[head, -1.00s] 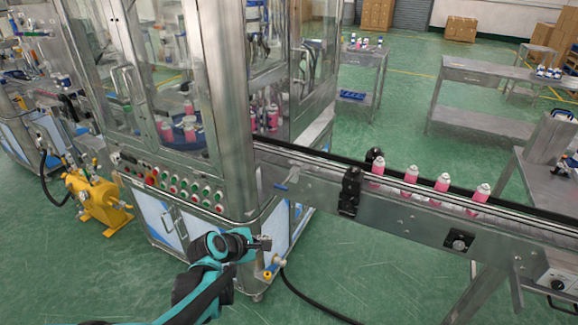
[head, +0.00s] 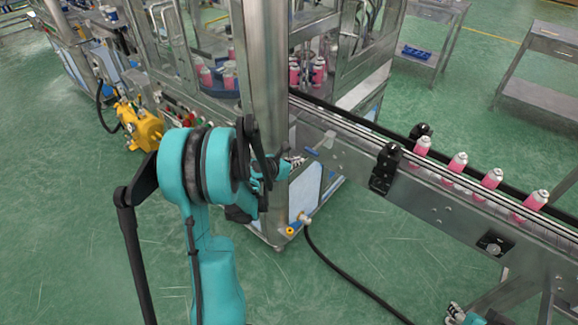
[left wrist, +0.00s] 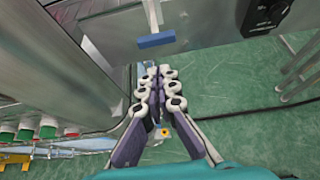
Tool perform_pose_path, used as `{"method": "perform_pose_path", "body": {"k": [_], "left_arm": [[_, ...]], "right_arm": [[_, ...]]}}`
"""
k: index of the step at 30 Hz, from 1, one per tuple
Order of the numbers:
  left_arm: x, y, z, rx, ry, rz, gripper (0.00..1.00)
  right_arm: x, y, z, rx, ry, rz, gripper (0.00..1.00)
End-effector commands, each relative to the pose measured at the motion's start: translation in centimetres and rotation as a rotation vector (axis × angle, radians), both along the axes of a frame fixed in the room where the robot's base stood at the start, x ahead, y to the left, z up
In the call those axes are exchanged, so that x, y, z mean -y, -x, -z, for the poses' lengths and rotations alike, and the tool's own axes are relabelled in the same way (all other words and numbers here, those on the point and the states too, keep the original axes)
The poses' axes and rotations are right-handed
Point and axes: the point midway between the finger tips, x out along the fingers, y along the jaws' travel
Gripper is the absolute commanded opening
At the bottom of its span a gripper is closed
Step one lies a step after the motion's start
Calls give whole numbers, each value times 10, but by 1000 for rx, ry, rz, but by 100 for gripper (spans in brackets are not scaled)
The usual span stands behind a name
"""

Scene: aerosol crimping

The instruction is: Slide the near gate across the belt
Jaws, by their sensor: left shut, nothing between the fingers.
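The near gate shows as a small metal piece with a blue handle (head: 319,146) on the near side of the conveyor, close to the machine's corner post. In the left wrist view the blue handle (left wrist: 156,40) is just beyond my fingertips. My left gripper (head: 297,161) is shut and empty, a little left of and below the handle, apart from it. Its closed fingers (left wrist: 160,76) point toward the conveyor side. My right gripper (head: 458,313) barely shows at the bottom edge; its fingers are too small to read. The belt (head: 372,137) runs from the machine to the lower right.
Several pink cans (head: 458,163) stand on the belt to the right. A black sensor block (head: 385,168) is clamped on the conveyor's near side. The machine's steel corner post (head: 265,90) stands close to my left gripper. A black hose lies on the green floor.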

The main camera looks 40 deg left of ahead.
Motion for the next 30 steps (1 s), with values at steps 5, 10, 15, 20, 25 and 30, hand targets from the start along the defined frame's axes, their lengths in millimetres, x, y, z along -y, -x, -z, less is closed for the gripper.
{"method": "perform_pose_path", "body": {"k": [5, 10, 15, 20, 25, 30], "left_arm": [[3, -29, 5, 0, -1, 3, 0], [4, -43, 4, 0, -2, 0, 0], [4, -47, 3, 1, -2, 0, 0], [4, -47, 3, 1, -1, 0, 0], [5, -55, 4, 0, -1, 2, 0], [8, -91, 5, 0, -2, 3, 0]], "right_arm": [[0, 0, 6, 0, 0, 0, 40], [0, 0, 8, 0, 0, 0, 40], [0, 0, 8, 0, 0, 0, 40], [0, 0, 8, 0, 0, 0, 40], [0, 0, 10, 0, 0, 0, 40], [0, 0, 14, 0, 0, 0, 40]]}}
